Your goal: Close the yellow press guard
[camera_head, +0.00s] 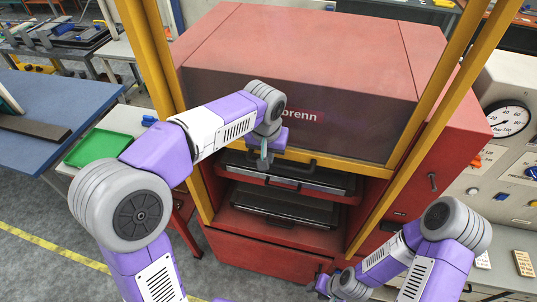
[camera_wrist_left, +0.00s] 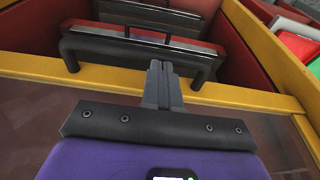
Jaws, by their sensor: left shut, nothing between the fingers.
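The yellow press guard is a yellow frame with a see-through panel across the red press (camera_head: 315,45). Its lower yellow bar (camera_head: 352,167) is at mid-height, with the press opening uncovered below it. A black handle (camera_wrist_left: 140,36) is on this bar; the left forearm and hand partly cover it in the head view. My left gripper (camera_head: 265,162) is at the bar beside the handle. In the left wrist view its fingers (camera_wrist_left: 160,68) are shut and empty, crossing over the bar with tips near the handle. My right gripper (camera_head: 323,287) is low at the press's lower right; its fingers are unclear.
Yellow posts (camera_head: 425,110) flank the press. Two dark plates (camera_head: 285,205) show inside the opening. A panel with a gauge (camera_head: 507,118) stands at right. A blue table (camera_head: 50,115) and green tray (camera_head: 98,147) are at left.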

